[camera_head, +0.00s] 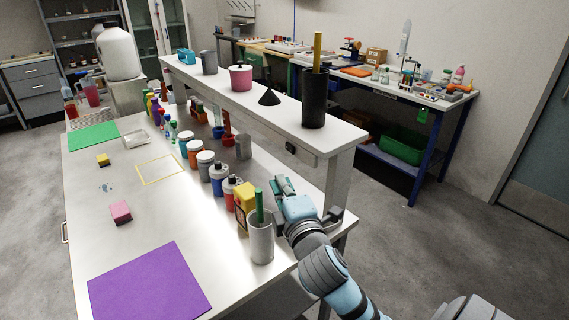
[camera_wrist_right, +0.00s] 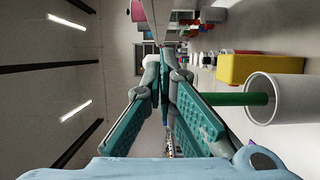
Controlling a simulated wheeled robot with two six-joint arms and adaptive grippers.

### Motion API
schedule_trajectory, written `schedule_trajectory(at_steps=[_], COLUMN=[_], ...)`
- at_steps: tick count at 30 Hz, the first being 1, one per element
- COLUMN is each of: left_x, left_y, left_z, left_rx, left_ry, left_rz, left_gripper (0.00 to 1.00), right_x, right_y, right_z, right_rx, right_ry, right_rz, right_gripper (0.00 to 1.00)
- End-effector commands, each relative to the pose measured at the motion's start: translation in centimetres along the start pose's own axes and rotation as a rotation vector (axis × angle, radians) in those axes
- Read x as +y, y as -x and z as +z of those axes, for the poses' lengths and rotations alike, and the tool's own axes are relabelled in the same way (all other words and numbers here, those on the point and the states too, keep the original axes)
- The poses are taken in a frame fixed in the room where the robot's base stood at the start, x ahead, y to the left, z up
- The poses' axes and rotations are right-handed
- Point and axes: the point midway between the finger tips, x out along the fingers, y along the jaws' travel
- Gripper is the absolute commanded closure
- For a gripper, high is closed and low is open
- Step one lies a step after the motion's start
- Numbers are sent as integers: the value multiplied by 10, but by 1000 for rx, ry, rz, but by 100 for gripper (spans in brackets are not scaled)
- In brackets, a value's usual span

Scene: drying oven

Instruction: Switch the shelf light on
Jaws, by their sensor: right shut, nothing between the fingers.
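The raised shelf (camera_head: 262,103) runs along the back of the white bench. A small dark switch box (camera_head: 291,149) sits on its front edge near the right end. My right gripper (camera_head: 281,184) is just below and in front of that box, apart from it. In the right wrist view its fingers (camera_wrist_right: 161,64) come together at the tips, shut and empty. The switch is not clearly made out in the wrist view. I cannot tell the light's state; a bright patch lies on the bench under the shelf. My left gripper is not in view.
A grey cup (camera_head: 261,243) with a green stick stands close beside my right gripper; it also shows in the wrist view (camera_wrist_right: 285,98). A yellow block (camera_head: 245,195) and several jars line the bench. A black cylinder (camera_head: 314,99) stands on the shelf. The purple mat (camera_head: 150,283) is bare.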

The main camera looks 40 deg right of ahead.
Motion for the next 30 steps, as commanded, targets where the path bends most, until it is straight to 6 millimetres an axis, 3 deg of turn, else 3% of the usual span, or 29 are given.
schedule_trajectory(at_steps=[8,13,26,30], left_x=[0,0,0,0], left_y=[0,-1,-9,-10], left_z=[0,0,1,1], left_rx=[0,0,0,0], left_ry=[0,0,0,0], left_rz=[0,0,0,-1], left_gripper=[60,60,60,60], right_x=[0,0,-2,-1], right_y=[0,-11,-98,-106], right_z=[0,0,0,22], right_rx=[0,0,-2,-2], right_ry=[4,4,1,8], right_rz=[1,1,-2,-1], right_gripper=[100,100,100,100])
